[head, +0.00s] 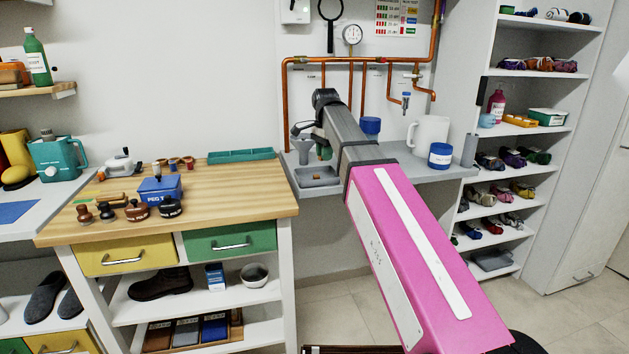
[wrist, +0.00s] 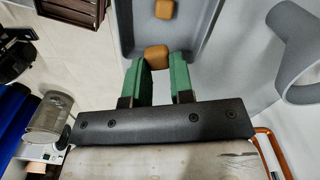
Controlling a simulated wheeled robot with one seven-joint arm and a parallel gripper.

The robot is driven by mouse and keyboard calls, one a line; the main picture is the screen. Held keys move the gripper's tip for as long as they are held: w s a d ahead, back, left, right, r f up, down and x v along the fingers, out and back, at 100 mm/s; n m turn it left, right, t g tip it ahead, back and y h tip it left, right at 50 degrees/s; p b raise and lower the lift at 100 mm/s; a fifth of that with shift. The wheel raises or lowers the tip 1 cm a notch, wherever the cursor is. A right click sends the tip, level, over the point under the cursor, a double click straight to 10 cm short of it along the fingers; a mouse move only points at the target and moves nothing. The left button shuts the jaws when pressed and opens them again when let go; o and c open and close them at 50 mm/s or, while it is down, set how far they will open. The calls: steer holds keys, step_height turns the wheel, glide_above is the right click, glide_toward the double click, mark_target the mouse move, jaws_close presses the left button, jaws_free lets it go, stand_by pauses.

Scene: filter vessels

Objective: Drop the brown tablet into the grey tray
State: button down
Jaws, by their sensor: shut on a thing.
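My gripper (wrist: 158,75) has green fingers and is shut on a brown tablet (wrist: 157,56), which sits between the fingertips. The grey tray (wrist: 191,28) lies beyond the fingertips in the wrist view, with the held tablet over its near part. A second brown tablet (wrist: 164,9) lies inside the tray. In the head view the grey tray (head: 320,183) stands on the left end of the grey wall shelf. The green fingertips (head: 325,153) show just behind it there, largely hidden by my arm; the held tablet is not clear in that view.
A grey funnel-like ring (wrist: 292,45) stands right of the tray in the wrist view. Copper pipes (head: 287,105) rise behind the tray. A blue-lidded jar (head: 440,156) and a white jug (head: 428,136) stand further right. The wooden workbench (head: 225,185) is to the left.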

steer(key=shift+f, duration=2.2)
steer(key=c, duration=0.9)
jaws_free()
step_height(320, 180, up, 11)
steer(key=shift+f, duration=0.1)
